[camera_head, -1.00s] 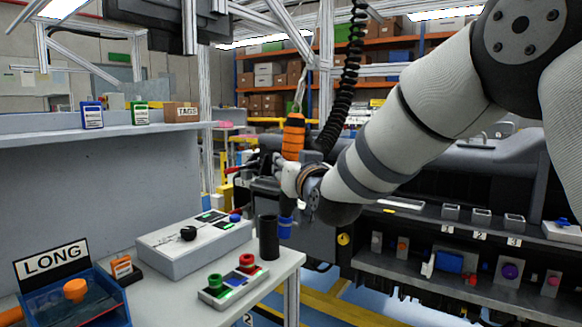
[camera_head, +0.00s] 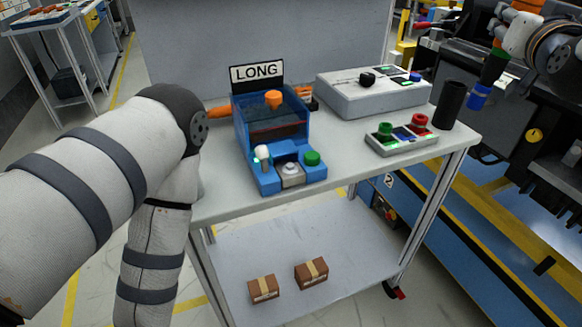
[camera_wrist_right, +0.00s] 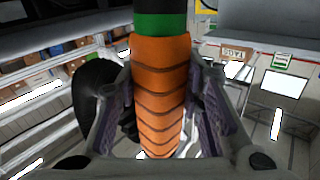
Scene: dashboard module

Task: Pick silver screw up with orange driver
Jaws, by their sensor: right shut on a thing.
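The orange driver (camera_wrist_right: 160,85) stands between the fingers of my right gripper, which is shut on its ribbed orange handle. A green band shows beyond the handle.
A green-and-red button box (camera_head: 402,143), a black cup (camera_head: 451,105) and a grey control box (camera_head: 372,97) stand on the table's right side. Two brown boxes (camera_head: 290,275) lie on the lower shelf. The table's front edge (camera_head: 335,177) is clear.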

